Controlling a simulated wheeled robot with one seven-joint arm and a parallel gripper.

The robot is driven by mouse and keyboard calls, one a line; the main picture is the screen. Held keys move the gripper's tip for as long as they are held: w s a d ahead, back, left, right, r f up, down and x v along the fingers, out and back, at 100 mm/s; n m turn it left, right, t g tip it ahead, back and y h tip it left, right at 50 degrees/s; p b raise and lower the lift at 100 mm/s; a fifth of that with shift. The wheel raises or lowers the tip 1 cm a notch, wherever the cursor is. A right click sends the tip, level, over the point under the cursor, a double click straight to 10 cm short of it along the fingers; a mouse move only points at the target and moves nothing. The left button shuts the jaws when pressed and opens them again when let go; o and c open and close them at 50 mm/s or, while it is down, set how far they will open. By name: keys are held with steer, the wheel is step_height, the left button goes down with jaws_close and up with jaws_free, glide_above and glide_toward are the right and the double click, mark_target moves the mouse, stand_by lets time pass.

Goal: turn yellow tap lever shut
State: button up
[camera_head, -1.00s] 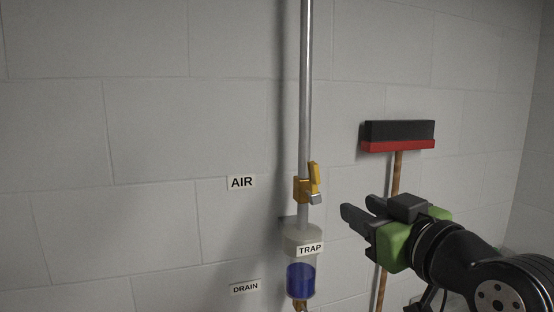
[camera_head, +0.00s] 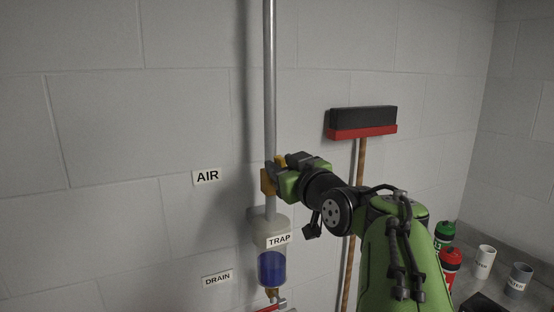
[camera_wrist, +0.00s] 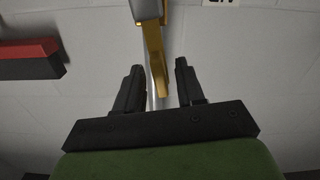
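The yellow tap (camera_head: 267,182) sits on the vertical grey pipe (camera_head: 270,90), just above the trap. My gripper (camera_head: 281,165) is at the tap, and its fingers hide most of the lever in the head view. A bit of the yellow lever (camera_head: 281,160) shows beside the fingers. In the wrist view the lever (camera_wrist: 155,62) reaches down from the tap body, and its end lies between the two fingers of my gripper (camera_wrist: 160,78). The fingers are apart, with a gap on each side of the lever.
The trap (camera_head: 270,232) with its blue-filled bowl (camera_head: 272,268) hangs below the tap. A broom with a red and black head (camera_head: 362,122) leans on the wall to the right. AIR (camera_head: 207,177) and DRAIN (camera_head: 217,278) labels are on the wall. Bottles and cups (camera_head: 483,262) stand at lower right.

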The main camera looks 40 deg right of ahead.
steer(key=shift+w, duration=0.35)
steer(key=shift+s, duration=0.15)
steer(key=shift+c, duration=0.7)
jaws_close()
steer(key=shift+f+b, duration=0.1)
steer(key=shift+b, duration=0.2)
steer(key=w+a+f+n+b, duration=0.1)
steer(key=a+f+n+b, duration=0.4)
steer(key=n+b, duration=1.1)
steer(key=shift+w+a+f+b, duration=0.25)
steer(key=shift+f+b, duration=0.6)
steer(key=shift+b, duration=1.25)
steer(key=shift+w+d, duration=0.1)
